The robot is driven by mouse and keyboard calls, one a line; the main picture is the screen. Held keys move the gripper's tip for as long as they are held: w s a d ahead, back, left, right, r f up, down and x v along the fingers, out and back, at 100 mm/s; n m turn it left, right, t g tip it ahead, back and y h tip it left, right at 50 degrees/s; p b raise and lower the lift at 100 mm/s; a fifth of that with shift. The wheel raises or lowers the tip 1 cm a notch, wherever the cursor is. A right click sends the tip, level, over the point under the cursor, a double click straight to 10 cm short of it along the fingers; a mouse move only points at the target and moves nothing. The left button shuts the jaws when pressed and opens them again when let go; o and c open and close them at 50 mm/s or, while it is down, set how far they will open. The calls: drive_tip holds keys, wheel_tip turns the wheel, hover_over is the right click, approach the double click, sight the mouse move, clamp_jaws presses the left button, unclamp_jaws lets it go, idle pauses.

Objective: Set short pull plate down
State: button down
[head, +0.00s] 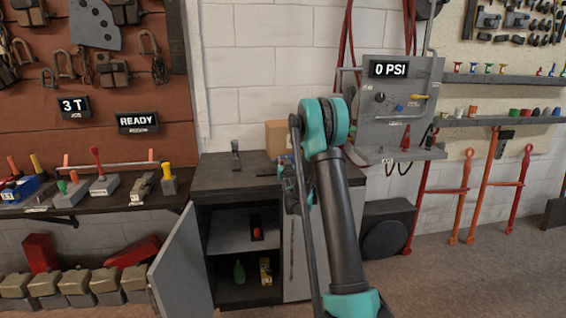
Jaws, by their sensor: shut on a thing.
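My gripper (289,187) is in the head view at the right part of the dark bench cabinet, largely hidden behind my own arm. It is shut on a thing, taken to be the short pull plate. I cannot make out the plate's shape or whether it touches the bench. The dark bench top (222,178) lies beside and behind my gripper. A small upright grey-green item (235,156) stands on its left part.
The cabinet door (183,264) stands open at the left; a green bottle (239,272) and a yellow item (265,271) are inside. A cardboard box (278,134) stands at the back of the bench. A gauge panel (398,105) is at the right. The bench's front left is clear.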

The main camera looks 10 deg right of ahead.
drive_tip(key=c, duration=1.3)
unclamp_jaws()
drive_tip(key=shift+s, duration=0.15)
drive_tip(key=s, duration=1.1)
drive_tip(key=shift+s, duration=0.4)
